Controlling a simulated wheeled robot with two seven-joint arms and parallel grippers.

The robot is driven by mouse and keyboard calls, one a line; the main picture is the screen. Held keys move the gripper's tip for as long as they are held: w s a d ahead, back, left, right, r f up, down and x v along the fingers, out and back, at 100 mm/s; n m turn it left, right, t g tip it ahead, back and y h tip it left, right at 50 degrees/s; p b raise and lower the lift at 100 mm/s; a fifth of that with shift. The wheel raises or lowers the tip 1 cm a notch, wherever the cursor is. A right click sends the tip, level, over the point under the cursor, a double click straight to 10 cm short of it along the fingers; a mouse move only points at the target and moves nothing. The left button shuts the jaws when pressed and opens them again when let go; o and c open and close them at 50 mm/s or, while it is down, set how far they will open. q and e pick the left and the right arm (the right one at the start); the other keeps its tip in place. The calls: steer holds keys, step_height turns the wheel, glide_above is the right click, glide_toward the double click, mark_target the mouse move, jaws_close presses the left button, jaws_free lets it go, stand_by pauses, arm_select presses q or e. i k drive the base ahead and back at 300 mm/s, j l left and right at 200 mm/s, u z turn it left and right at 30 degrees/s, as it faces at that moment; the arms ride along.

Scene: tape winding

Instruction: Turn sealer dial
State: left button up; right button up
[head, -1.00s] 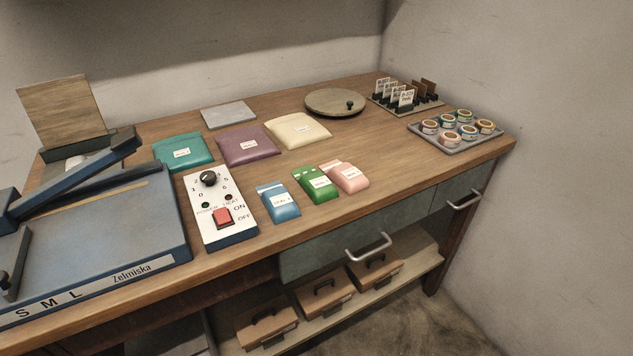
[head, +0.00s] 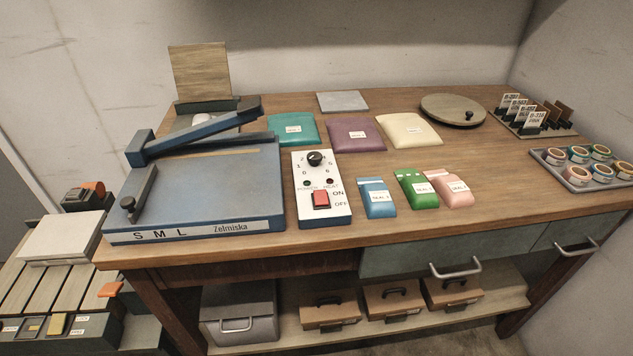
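The sealer control box (head: 321,188) is a white-faced panel on the wooden bench, just right of the blue sealer (head: 205,185) marked S M L and Zelmiska. Its black dial (head: 314,158) sits at the top of the panel among small printed numbers. Two small indicator lamps sit under the dial, and a red switch (head: 321,200) lies below them beside ON and OFF. The sealer's blue arm (head: 197,134) is tilted up at its right end. Neither of my grippers is in view.
Blue (head: 376,197), green (head: 415,190) and pink packets lie right of the box. Teal, purple and cream pouches (head: 408,129) lie behind. A round board (head: 453,110), card rack (head: 537,117) and tray of tins (head: 585,168) stand at right. A lower side unit (head: 50,290) stands left.

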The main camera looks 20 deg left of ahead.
mark_target(314, 157)
steer(key=i+l+u, duration=0.1)
steer(key=l+u, duration=0.35)
steer(key=i+l+u, duration=0.1)
steer(key=l+u, duration=0.15)
steer(key=u, duration=0.2)
steer(key=l+u, duration=0.5)
steer(key=j, duration=0.1)
